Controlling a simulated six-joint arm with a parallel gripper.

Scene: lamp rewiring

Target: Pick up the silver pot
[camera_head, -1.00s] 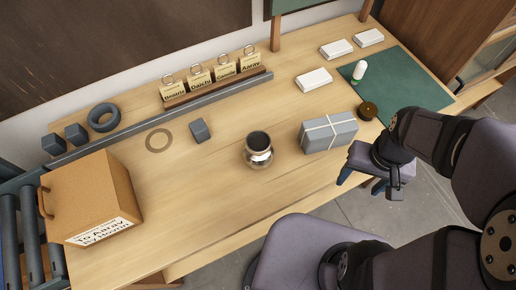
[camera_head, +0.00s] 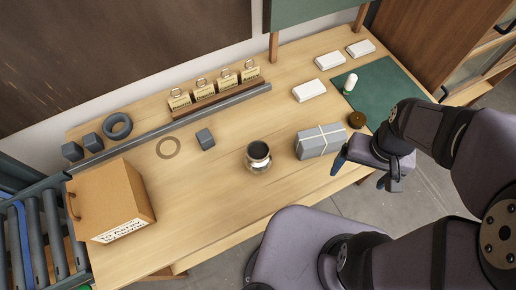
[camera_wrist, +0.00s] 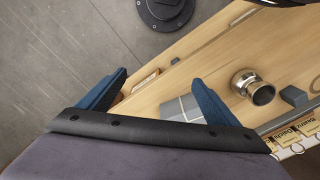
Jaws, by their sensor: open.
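The silver pot (camera_head: 258,160) stands upright near the middle of the wooden table, with a dark open mouth. It also shows in the wrist view (camera_wrist: 246,84), right of my fingers and apart from them. My gripper (camera_head: 362,177) is at the table's front edge, right of the pot, beside the grey wrapped box. In the wrist view my gripper (camera_wrist: 162,84) has its two blue fingers spread wide with nothing held between them.
The grey box tied with string (camera_head: 320,141) lies between my gripper and the pot. A grey cube (camera_head: 205,139), a flat ring (camera_head: 168,148) and a cardboard box (camera_head: 118,205) are to the left. White boxes (camera_head: 309,91) and a green mat (camera_head: 385,85) are behind right. Table front of the pot is clear.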

